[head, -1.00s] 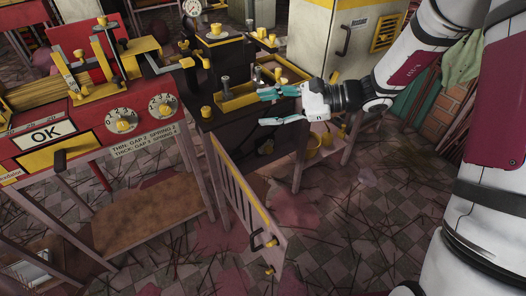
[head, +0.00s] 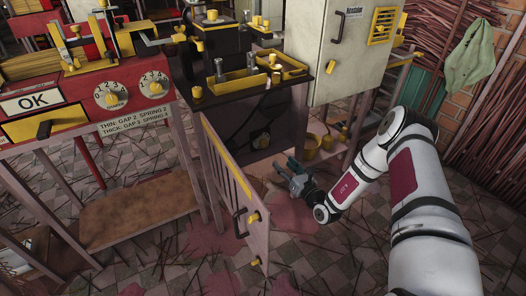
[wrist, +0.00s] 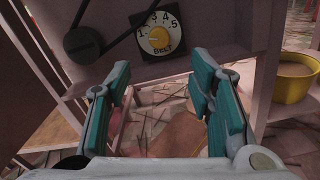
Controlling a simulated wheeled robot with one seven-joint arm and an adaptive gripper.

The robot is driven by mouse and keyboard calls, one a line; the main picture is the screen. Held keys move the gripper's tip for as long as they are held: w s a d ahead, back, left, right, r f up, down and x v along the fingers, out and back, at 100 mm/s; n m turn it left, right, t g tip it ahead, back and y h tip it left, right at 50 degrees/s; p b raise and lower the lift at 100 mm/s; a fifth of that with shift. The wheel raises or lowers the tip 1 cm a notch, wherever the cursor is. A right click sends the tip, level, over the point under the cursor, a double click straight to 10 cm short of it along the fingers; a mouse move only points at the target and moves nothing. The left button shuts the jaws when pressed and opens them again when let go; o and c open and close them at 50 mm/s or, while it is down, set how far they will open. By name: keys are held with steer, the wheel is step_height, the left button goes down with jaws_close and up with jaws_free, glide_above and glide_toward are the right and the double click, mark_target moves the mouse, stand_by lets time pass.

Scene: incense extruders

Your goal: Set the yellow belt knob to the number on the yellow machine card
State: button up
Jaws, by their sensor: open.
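In the head view my gripper (head: 283,172) hangs low, to the right of the open slatted door. I cannot make out the dial in the head view. No card on the yellow machine is readable.
A dark pulley (wrist: 83,44) with a belt is left of the dial. A yellow bucket (wrist: 294,80) stands at right. The slatted door (head: 228,180) juts forward. The red machine (head: 75,90) at left has two dials. A grey cabinet (head: 345,75) stands behind; sticks litter the floor.

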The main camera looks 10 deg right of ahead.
mark_target(266, 145)
steer(key=b+x, duration=0.4)
steer(key=x, duration=0.9)
steer(key=shift+w+a+b, duration=0.15)
steer(key=shift+w+b, duration=0.1)
steer(key=shift+b, duration=0.1)
jaws_close()
steer(key=shift+m, duration=0.4)
steer(key=shift+m+p, duration=0.6)
steer(key=shift+m, duration=0.3)
steer(key=shift+m+p, duration=0.7)
steer(key=shift+m, duration=1.3)
